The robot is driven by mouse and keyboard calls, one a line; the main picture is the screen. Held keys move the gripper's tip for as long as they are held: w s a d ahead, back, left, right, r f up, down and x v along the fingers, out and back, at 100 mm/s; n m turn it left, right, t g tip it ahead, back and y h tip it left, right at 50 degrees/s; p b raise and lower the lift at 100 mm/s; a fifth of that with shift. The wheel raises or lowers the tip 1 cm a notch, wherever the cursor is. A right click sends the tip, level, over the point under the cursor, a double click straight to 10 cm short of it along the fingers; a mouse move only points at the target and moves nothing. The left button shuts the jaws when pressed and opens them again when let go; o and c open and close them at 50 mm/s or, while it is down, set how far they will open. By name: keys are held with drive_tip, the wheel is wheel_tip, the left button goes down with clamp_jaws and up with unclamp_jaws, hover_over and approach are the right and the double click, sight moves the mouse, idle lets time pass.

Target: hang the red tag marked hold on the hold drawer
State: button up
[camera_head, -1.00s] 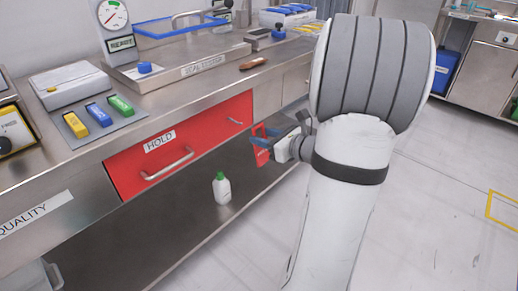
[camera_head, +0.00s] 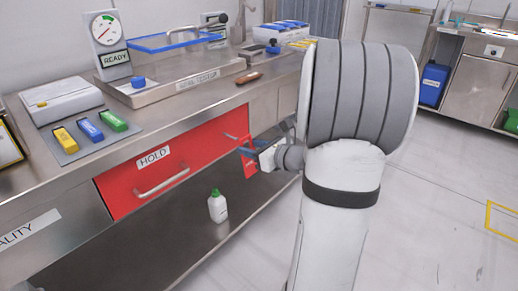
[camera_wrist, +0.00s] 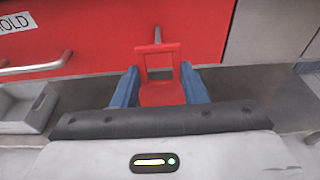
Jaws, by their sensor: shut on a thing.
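The red drawer (camera_head: 118,192) has a white HOLD label (camera_head: 153,158) and a silver bar handle (camera_head: 162,182). A short metal peg (camera_head: 231,137) sticks out near its right end; it also shows in the wrist view (camera_wrist: 157,35). My gripper (camera_wrist: 160,88) is shut on the red tag (camera_wrist: 162,94), its blue fingers on either side. The tag's open top loop stands in front of the drawer, in line with the peg in the wrist view. I cannot tell whether the loop touches or surrounds the peg. The tag also shows in the head view (camera_head: 250,169).
A white bottle with a green cap (camera_head: 218,207) stands on the lower shelf under the drawer. A grey bin (camera_wrist: 24,108) shows at left in the wrist view. The counter above holds colored blocks (camera_head: 88,129), a gauge and a brown-handled tool (camera_head: 249,78).

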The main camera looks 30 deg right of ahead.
drive_tip(key=shift+r+x, duration=0.15)
drive_tip(key=shift+x, duration=0.9)
drive_tip(key=shift+r+x, duration=0.15)
drive_tip(key=shift+x, duration=0.85)
drive_tip(key=shift+w+a+f+b, duration=0.2)
drive_tip(key=shift+w+f+b, duration=0.2)
drive_tip(key=shift+w+b, duration=0.3)
drive_tip(key=o, duration=1)
drive_tip(key=shift+s, duration=0.1)
